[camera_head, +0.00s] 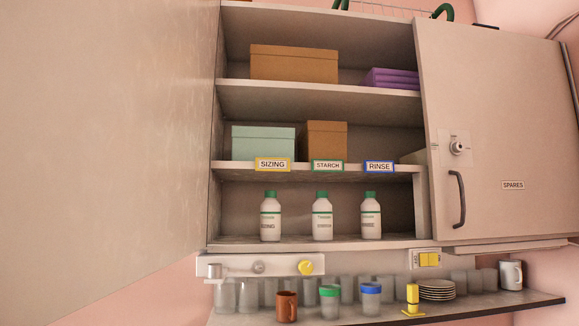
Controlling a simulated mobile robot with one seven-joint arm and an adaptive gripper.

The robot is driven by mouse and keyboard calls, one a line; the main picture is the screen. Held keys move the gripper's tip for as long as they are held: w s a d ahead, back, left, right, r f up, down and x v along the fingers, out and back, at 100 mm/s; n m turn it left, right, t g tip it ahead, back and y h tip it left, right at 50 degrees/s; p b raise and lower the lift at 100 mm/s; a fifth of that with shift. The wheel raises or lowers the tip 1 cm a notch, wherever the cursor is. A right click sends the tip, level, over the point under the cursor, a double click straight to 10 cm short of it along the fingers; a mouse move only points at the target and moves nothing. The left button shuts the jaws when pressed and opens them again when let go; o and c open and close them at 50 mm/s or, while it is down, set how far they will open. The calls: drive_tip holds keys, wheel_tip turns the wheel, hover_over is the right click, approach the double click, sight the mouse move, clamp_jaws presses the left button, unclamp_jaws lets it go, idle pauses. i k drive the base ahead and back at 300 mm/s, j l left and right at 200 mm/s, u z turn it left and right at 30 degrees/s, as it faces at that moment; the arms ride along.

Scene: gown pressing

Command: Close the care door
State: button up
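A wall cabinet shows its left section open, with a large pale door panel (105,130) swung out at the left, hinged along the section's left edge. No label reading "care" shows on this panel, and no handle shows on it. Three white bottles with green caps, a left one (270,217), a middle one (322,217) and a right one (371,217), stand upright on the bottom shelf (305,244) inside. Shelf labels above them read SIZING (273,164), STARCH (327,166) and RINSE (379,167). My gripper is not in view.
The cabinet's right door (500,130), labelled SPARES, is shut, with a dark handle (457,198) and a lock. Below, a narrow shelf (465,307) holds glasses, a brown mug (286,306), lidded cups, plates (437,290) and a white mug (511,275).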

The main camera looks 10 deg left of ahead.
sight(107, 106)
drive_tip(key=k+j+u, duration=0.15)
drive_tip(key=j+u, duration=0.2)
drive_tip(key=j, duration=0.3)
drive_tip(key=j+u, duration=0.35)
drive_tip(key=j, duration=0.3)
